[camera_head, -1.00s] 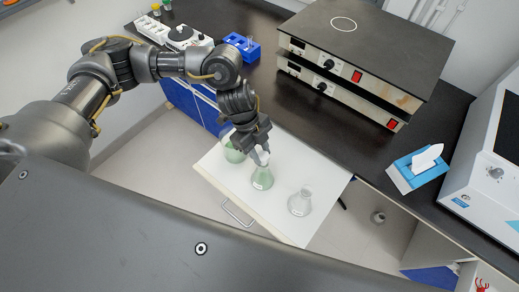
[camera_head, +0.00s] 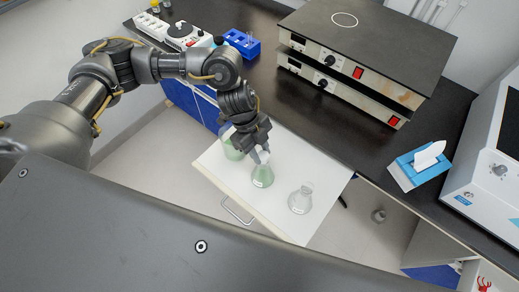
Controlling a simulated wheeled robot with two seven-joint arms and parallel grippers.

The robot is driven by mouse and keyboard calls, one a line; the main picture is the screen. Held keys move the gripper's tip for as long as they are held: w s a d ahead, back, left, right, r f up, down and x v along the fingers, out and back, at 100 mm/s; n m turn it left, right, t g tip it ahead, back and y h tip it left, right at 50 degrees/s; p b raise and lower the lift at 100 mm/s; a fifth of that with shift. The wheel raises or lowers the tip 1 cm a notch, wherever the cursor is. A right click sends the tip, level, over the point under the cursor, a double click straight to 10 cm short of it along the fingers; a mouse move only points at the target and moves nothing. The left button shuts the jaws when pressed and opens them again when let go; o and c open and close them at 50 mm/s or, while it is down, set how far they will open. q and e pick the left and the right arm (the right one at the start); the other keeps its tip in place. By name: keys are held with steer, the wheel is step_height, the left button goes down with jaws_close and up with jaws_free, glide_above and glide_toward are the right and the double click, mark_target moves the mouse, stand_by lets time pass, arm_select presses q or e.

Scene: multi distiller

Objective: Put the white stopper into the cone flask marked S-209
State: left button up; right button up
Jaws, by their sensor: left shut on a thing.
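Three cone flasks stand on a white pulled-out board. The middle flask (camera_head: 262,176) holds green liquid and has a label too small to read. A second flask with green liquid (camera_head: 232,150) stands behind it to the left, partly hidden by my gripper. A clear flask (camera_head: 300,200) stands to the right. My left gripper (camera_head: 262,152) points down, shut at the mouth of the middle flask. A small pale piece, likely the white stopper (camera_head: 264,158), shows at its fingertips. I cannot tell how deep it sits in the neck. My right gripper is not in view.
The white board (camera_head: 283,228) has bare room at its front. On the black bench are stacked hotplates (camera_head: 345,62), a blue tissue box (camera_head: 408,172), a blue rack (camera_head: 243,46) and a white device (camera_head: 186,36). A large white instrument (camera_head: 492,170) stands at the right.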

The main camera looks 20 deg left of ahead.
arm_select(q)
steer(key=o, duration=1)
steer(key=shift+b+v, duration=1.15)
steer(key=shift+v, duration=4.25)
